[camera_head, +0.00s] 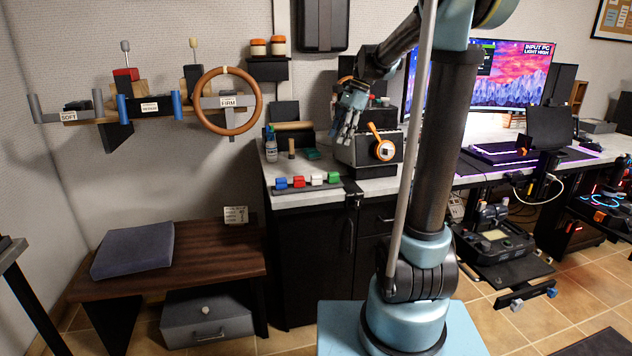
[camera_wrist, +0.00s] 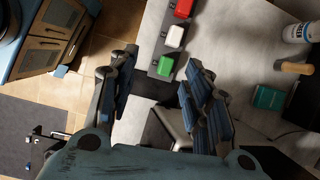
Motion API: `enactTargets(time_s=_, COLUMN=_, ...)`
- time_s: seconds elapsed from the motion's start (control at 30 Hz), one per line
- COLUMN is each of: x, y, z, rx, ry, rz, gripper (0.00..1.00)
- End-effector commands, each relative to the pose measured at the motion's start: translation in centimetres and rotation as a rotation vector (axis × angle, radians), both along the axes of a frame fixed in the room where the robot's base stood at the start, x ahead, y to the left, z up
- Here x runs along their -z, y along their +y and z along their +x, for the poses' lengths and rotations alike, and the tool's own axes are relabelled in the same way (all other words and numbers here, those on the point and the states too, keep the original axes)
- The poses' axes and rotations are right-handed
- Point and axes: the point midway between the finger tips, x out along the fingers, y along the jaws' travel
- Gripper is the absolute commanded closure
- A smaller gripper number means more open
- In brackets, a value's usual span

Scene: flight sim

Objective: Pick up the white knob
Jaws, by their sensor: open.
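A white knob (camera_head: 317,179) sits in a row of coloured knobs on a dark strip at the front of the grey counter. In the wrist view the white knob (camera_wrist: 174,37) lies between a red and a green one, beyond my fingertips. My gripper (camera_head: 345,132) is open and empty above the counter, up and to the right of the row. In the wrist view my gripper (camera_wrist: 160,65) has its blue-padded fingers spread apart, with the green knob near the right finger. A small pale round knob (camera_head: 205,309) also shows on a grey box under the bench.
A blue knob (camera_head: 282,183), a red knob (camera_head: 299,181) and a green knob (camera_head: 333,177) share the strip. A dark box with an orange dial (camera_head: 384,150) stands close to my gripper. A bottle (camera_head: 271,146) and a teal block (camera_wrist: 268,97) are behind the row.

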Motion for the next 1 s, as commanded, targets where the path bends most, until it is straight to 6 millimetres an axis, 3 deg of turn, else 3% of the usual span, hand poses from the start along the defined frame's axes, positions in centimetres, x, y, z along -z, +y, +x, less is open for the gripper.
enactTargets(time_s=0.13, x=-0.2, y=0.9, z=2.1, rx=0.060, ry=0.041, rz=0.012, gripper=0.55)
enactTargets(time_s=0.33, x=0.6, y=1.7, z=2.7, rx=0.084, ry=0.059, rz=0.017, gripper=0.55)
enactTargets(time_s=1.0, x=10.4, y=5.5, z=1.6, rx=0.084, ry=0.058, rz=0.017, gripper=0.55)
